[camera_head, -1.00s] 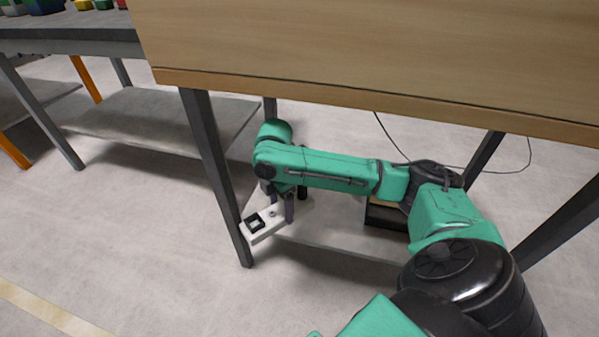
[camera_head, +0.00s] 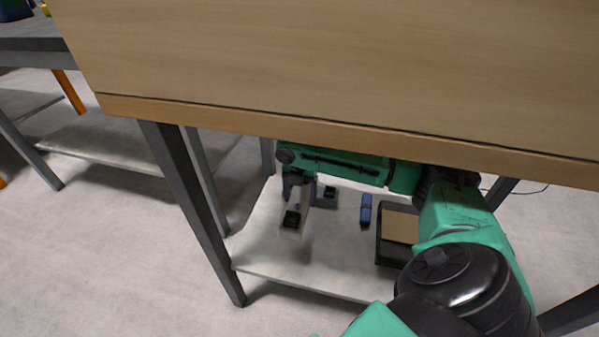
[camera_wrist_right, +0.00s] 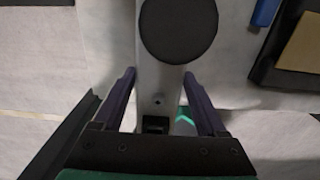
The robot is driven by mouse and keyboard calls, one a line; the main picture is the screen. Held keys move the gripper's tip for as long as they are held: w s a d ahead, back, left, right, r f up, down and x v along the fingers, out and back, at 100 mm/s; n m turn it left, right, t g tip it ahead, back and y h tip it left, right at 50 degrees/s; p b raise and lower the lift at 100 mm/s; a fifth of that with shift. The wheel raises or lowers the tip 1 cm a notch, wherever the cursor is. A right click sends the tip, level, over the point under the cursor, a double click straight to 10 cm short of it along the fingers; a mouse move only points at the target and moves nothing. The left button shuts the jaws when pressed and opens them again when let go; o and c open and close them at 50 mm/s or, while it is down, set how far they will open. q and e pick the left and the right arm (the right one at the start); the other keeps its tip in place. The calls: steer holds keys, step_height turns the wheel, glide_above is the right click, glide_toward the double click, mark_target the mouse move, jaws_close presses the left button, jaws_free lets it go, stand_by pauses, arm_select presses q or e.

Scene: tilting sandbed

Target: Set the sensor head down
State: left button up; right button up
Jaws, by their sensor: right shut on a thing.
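The sensor head (camera_head: 291,231) is a pale bar with a small dark square block on its near end. My right gripper (camera_head: 299,187) is shut on it, under the wooden tabletop and over the lower shelf (camera_head: 262,257). In the right wrist view the pale bar of the sensor head (camera_wrist_right: 157,82) runs between the two fingers of my right gripper (camera_wrist_right: 158,78). A round black disc covers the bar's far part there. I cannot tell whether the bar touches the shelf. My left gripper is out of view.
The wooden tabletop (camera_head: 330,70) hangs close above my right forearm. A dark tray (camera_head: 378,248) with a tan inside and a blue object (camera_head: 366,209) lie on the shelf at right. A small dark object (camera_head: 329,192) is near the gripper. A table leg (camera_head: 196,210) stands at left.

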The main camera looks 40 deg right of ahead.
arm_select(q)
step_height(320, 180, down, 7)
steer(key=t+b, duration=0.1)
steer(key=b, duration=0.4)
arm_select(e)
step_height(320, 180, down, 13)
steer(key=shift+r, duration=0.3)
steer(key=o, duration=1.6)
step_height(320, 180, up, 12)
steer(key=p, duration=0.6)
steer(key=shift+r+p, duration=0.1)
steer(key=shift+p, duration=0.3)
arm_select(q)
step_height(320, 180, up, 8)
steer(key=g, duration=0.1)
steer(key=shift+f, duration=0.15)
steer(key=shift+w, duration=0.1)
